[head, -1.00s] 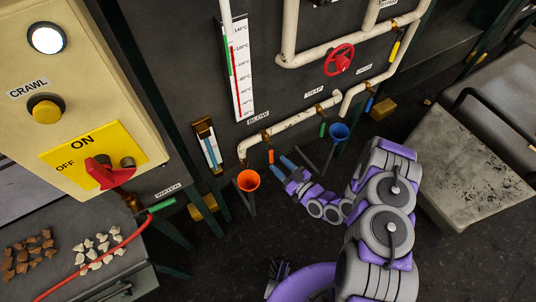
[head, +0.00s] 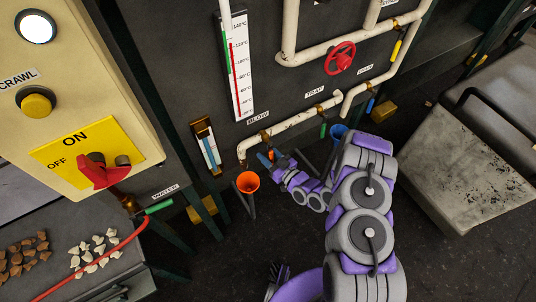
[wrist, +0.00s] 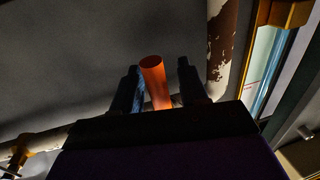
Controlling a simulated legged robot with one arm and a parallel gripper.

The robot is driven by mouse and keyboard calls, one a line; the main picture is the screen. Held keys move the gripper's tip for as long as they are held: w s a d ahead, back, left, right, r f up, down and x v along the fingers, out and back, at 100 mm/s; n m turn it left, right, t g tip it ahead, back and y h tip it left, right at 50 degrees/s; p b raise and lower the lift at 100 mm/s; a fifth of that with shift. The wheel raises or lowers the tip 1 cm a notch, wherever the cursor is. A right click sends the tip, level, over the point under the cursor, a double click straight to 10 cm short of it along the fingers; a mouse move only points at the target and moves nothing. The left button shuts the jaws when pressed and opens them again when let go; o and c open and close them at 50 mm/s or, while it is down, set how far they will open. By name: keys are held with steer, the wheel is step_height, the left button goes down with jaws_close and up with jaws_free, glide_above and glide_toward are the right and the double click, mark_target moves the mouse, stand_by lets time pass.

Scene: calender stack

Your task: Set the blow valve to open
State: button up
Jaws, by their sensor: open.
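The blow valve's orange handle (head: 271,154) hangs down from the white pipe, below the BLOW label (head: 258,117). My gripper (head: 270,158) is at this handle. The valve body behind the handle is mostly hidden in the wrist view.
An orange funnel (head: 248,182) stands below the pipe elbow, left of my gripper. A blue funnel (head: 338,132) is partly behind my arm. A green handle (head: 323,130) hangs under the TRAP label (head: 315,92). A glass gauge (head: 206,146) is to the left.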

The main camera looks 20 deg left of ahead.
jaws_close()
steer(key=shift+w, duration=0.1)
stand_by(0.5)
